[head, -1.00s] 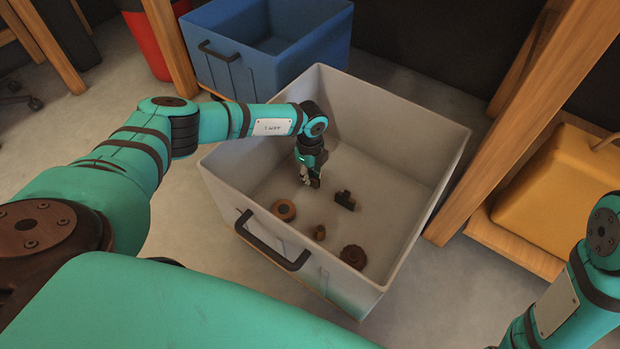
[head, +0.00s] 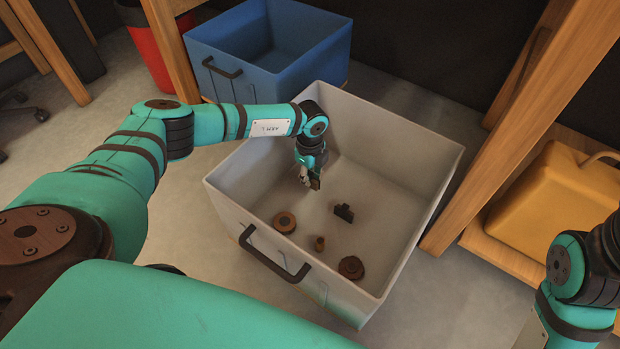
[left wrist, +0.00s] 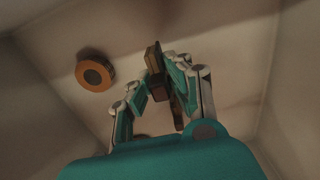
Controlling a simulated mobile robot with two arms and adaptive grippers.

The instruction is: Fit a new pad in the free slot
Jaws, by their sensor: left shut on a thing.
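My left gripper (head: 313,182) points down inside the grey bin (head: 232,205), above its floor. It is shut on a thin, dark, plate-like pad (head: 317,179), partly hidden by the fingers. In the left wrist view the fingers (left wrist: 160,90) close around a brown and olive piece (left wrist: 178,112). A dark block with a stud (head: 344,213), pad-like in shape, lies on the bin floor to the right of the gripper. The free slot is not in view. My right arm shows at the lower right; its gripper is out of the picture.
The bin also holds a brown ring (head: 284,222), a small cylinder (head: 320,243) and a toothed round part (head: 351,267). The ring shows in the left wrist view (left wrist: 95,72). A blue bin (head: 230,78) stands behind, a wooden post (head: 470,170) and yellow canister (head: 565,190) right.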

